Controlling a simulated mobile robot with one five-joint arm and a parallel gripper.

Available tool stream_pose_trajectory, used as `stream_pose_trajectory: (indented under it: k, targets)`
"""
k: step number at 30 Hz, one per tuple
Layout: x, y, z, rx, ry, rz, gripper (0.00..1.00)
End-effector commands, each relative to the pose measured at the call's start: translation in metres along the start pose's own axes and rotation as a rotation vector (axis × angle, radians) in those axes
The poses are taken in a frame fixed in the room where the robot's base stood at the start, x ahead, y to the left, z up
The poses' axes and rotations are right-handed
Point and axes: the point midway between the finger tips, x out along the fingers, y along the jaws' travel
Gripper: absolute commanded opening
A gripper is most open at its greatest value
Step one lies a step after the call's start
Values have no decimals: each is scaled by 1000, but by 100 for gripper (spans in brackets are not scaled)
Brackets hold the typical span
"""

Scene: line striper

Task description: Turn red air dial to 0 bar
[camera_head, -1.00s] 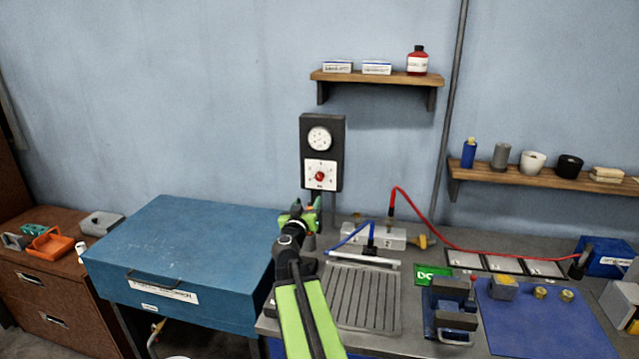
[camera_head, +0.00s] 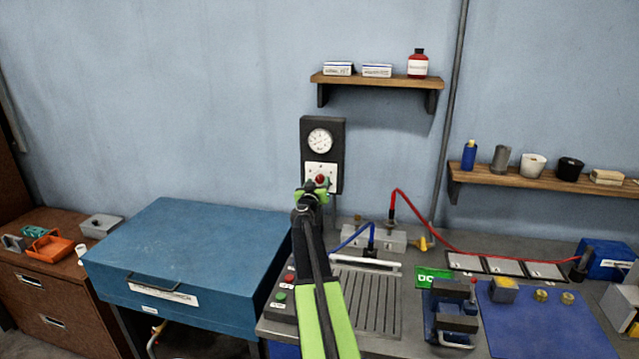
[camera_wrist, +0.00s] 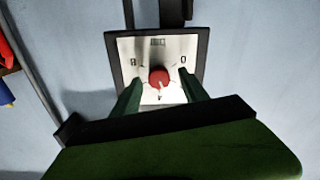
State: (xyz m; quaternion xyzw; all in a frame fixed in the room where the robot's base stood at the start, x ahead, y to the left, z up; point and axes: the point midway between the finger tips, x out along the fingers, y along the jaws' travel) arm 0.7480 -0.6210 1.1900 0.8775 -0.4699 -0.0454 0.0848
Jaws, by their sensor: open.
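The red air dial (camera_head: 320,180) is a round knob on a white square plate (camera_head: 312,168), low on a black wall panel. In the wrist view the red dial (camera_wrist: 158,77) sits mid-plate with a light pointer mark toward the lower edge. A "0" shows at the plate's right and another figure at its left; the picture is turned there. My gripper (camera_head: 313,186) is raised in front of the plate. Its green fingers (camera_wrist: 160,92) are open, one on each side of the dial, apart from it. In the head view my gripper hides the lower plate.
A round gauge (camera_head: 320,140) is above the dial on the same panel. A closed blue case (camera_head: 190,250) stands left of my arm. A grooved tray (camera_head: 375,300) and a grey block with blue and red hoses (camera_head: 375,237) are on the bench at right.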

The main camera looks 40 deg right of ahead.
Motion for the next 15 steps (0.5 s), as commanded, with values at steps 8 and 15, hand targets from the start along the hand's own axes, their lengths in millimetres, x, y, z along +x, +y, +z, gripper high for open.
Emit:
stream_pose_trajectory:
  k: [8,15]
  targets:
    - [6,0,0,0,0,0,52]
    - [6,0,0,0,0,0,30]
